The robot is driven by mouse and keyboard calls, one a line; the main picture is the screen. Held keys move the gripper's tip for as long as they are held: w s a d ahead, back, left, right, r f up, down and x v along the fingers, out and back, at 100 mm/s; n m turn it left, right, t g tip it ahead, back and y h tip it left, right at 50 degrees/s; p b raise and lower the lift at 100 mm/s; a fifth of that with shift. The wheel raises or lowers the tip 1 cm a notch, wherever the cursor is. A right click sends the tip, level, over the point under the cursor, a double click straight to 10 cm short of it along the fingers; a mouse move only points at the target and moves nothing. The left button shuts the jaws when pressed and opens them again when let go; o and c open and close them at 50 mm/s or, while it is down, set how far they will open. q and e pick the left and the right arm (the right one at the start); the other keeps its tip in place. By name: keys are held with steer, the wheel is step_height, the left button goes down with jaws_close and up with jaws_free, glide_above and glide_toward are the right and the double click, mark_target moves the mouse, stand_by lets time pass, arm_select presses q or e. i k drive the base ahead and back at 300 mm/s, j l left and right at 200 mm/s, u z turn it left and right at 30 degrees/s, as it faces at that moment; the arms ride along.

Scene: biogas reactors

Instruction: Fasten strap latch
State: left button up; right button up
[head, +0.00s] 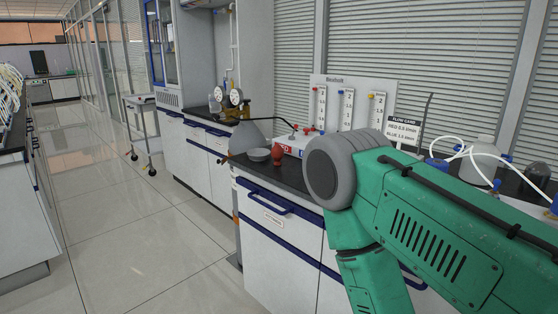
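I cannot make out a strap or a strap latch in the head view. A grey gas cylinder (249,137) stands in the gap between two lab benches, and a brass regulator with two round gauges (235,97) sits by its top. The cylinder's lower part is mostly hidden by the near bench. My green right arm fills the lower right and covers part of the near bench. Its gripper is not in the picture. My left arm and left gripper are not in view either.
A wheeled cart (141,104) stands farther back. The tiled floor (125,215) at left is clear.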

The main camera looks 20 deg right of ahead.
mark_target(222, 162)
steer(key=i+j+z, duration=0.2)
steer(key=z, duration=0.2)
steer(key=i+j+z, duration=0.55)
steer(key=z, duration=0.2)
steer(key=i+j+z, duration=0.15)
steer(key=j+z, duration=0.25)
steer(key=i+j, duration=0.15)
steer(key=j, duration=0.4)
steer(key=i+j+z, duration=0.1)
steer(key=j, duration=0.45)
steer(key=i+j+z, duration=0.1)
steer(key=j, duration=0.45)
steer(key=i+j, duration=0.15)
steer(key=j, duration=0.4)
steer(key=i+j+z, duration=0.1)
steer(key=j, duration=0.45)
